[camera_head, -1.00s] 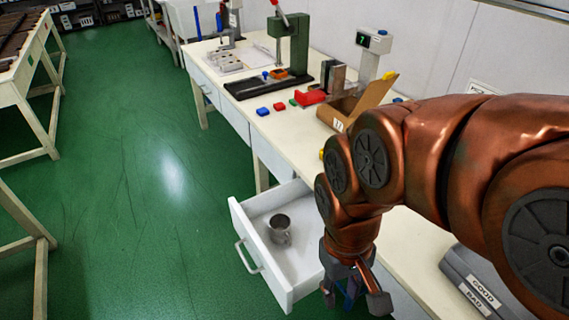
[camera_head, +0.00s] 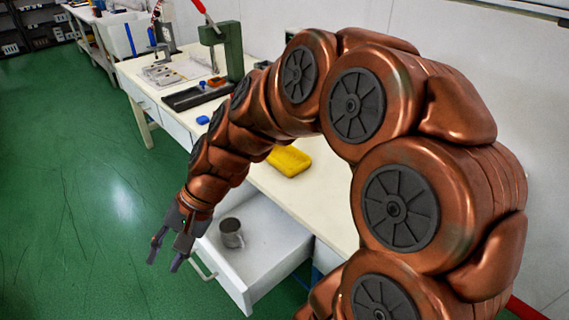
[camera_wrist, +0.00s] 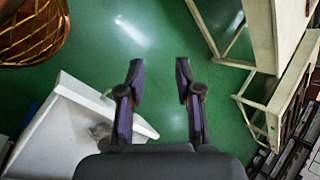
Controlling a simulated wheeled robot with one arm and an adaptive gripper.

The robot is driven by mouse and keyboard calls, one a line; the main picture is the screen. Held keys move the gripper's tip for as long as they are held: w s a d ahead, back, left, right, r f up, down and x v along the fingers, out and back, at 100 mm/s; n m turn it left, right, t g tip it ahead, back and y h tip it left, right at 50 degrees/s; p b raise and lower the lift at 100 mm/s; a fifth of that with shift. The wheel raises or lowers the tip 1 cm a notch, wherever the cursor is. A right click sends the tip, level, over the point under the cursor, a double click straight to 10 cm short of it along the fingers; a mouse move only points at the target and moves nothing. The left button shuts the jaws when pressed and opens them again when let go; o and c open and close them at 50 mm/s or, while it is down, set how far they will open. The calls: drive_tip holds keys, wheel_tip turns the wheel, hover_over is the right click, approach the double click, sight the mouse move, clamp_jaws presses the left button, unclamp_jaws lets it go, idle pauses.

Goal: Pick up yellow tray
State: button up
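The yellow tray (camera_head: 289,161) lies on the white workbench, partly covered by my arm in the head view. It does not show in the wrist view. My gripper (camera_head: 164,258) hangs beside the open drawer, over the green floor, down and to the left of the tray and well apart from it. In the wrist view my gripper (camera_wrist: 160,72) has its two fingers spread, with only floor between them.
An open white drawer (camera_head: 262,272) juts from the workbench (camera_head: 322,200) with a metal mug (camera_head: 231,233) in it. A green press (camera_head: 222,55) and a blue block (camera_head: 203,120) stand farther along the bench. The floor at left is clear.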

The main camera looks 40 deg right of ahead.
drive_tip(key=w+d+m+t+y+b, duration=0.15)
drive_tip(key=w+d+m+t, duration=0.35)
drive_tip(key=w, duration=0.6)
drive_tip(key=m+t+h+b, duration=0.3)
drive_tip(key=m+t+h, duration=0.3)
drive_tip(key=m, duration=1.1)
hover_over(289, 171)
drive_tip(key=w+a, duration=0.4)
drive_tip(key=a, duration=1)
wheel_tip(289, 171, down, 7)
drive_tip(key=s+d+f+m+h, duration=0.1)
drive_tip(key=d+f+m, duration=0.1)
drive_tip(key=d, duration=0.2)
drive_tip(key=s+d+f+m+h, duration=0.1)
drive_tip(key=d+f+m, duration=0.1)
drive_tip(key=d, duration=0.3)
drive_tip(key=s+d+f+m+t+h, duration=0.1)
drive_tip(key=s+d+f+m, duration=0.1)
drive_tip(key=d, duration=0.3)
drive_tip(key=shift+s+f+m+h+b, duration=0.1)
drive_tip(key=shift+f+m+h+b, duration=0.25)
drive_tip(key=shift+f, duration=0.55)
drive_tip(key=shift+d+f, duration=0.15)
drive_tip(key=shift+d, duration=0.05)
drive_tip(key=shift+x, duration=1.3)
drive_tip(key=shift+p+x, duration=0.5)
drive_tip(key=shift+x, duration=2)
drive_tip(key=shift+f, duration=0.1)
drive_tip(key=shift+c, duration=0.3)
clamp_jaws()
